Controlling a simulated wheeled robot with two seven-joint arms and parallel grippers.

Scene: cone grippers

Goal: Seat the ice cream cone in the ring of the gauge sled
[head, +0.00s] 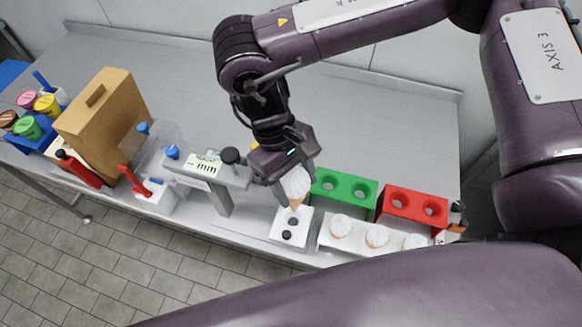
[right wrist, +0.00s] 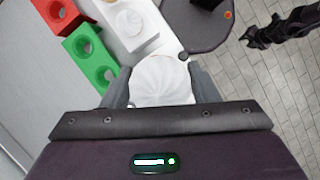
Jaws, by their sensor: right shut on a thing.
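My right gripper (head: 290,184) is shut on an ice cream cone (head: 296,187) with a white ribbed top and a tan cone pointing down. In the right wrist view the white top (right wrist: 160,80) sits between the two grey fingers. In the head view the cone's tip shows just above a small white block (head: 276,229) with dark round spots; I cannot tell whether it touches. A gauge marked "mm" (head: 205,163) stands just left of the gripper. I cannot make out the ring of the sled clearly.
A green block (head: 344,189) and a red block (head: 415,207), each with two holes, stand to the right. A white rack (head: 355,246) with three white-topped cones lies in front of them. A tan box (head: 105,110) and coloured tubs crowd the left. The back of the table (head: 180,75) is clear.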

